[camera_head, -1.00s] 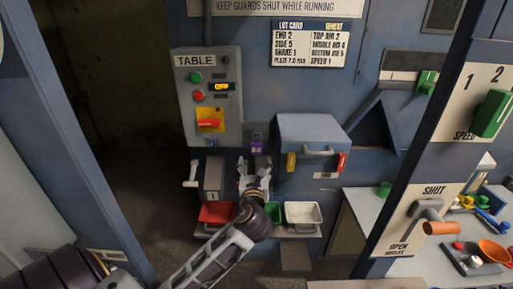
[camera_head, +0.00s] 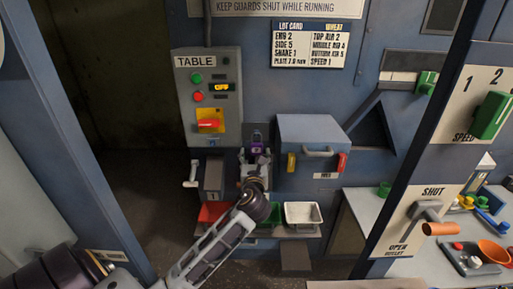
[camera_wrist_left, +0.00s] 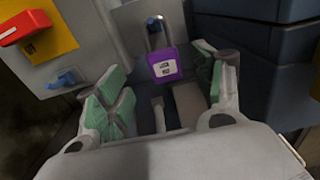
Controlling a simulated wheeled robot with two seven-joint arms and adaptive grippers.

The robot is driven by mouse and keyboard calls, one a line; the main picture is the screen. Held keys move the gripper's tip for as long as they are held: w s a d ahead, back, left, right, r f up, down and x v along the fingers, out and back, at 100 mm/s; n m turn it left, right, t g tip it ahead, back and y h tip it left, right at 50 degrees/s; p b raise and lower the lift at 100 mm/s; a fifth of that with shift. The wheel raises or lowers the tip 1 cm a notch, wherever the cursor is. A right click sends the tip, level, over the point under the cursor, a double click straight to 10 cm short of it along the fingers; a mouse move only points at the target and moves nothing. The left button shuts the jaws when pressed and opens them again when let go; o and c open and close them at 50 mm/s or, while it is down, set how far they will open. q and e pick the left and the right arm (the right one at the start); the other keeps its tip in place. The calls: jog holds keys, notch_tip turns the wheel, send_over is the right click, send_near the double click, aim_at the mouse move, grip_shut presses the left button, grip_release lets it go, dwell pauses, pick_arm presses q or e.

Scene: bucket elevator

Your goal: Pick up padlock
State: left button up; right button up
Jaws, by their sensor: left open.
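The purple padlock (camera_head: 257,147) hangs by its shackle on a grey plate, right of the TABLE control panel. In the left wrist view the padlock (camera_wrist_left: 164,66) shows a white label, with its shackle over a blue peg (camera_wrist_left: 154,24). My left gripper (camera_head: 256,157) is open just below the padlock in the head view. In the wrist view the green-padded fingers (camera_wrist_left: 163,95) stand apart on either side, and the padlock appears between and beyond their tips. No contact is visible. My right gripper is not in view.
The TABLE panel (camera_head: 209,95) with its red switch (camera_head: 208,124) is left of the padlock. A blue-grey box with a handle (camera_head: 311,143) is close on the right. Red, green and white trays (camera_head: 301,213) are below. A crank handle (camera_head: 190,174) sticks out at left.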

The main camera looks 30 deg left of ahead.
aim_at(256, 146)
pick_arm(q)
jog(key=shift+x, duration=1.55)
jog(key=shift+p+x, duration=0.3)
jog(key=shift+x, duration=2.3)
jog(key=shift+w+d+r, duration=0.1)
jog(key=shift+d, duration=0.05)
jog(key=c, duration=1.2)
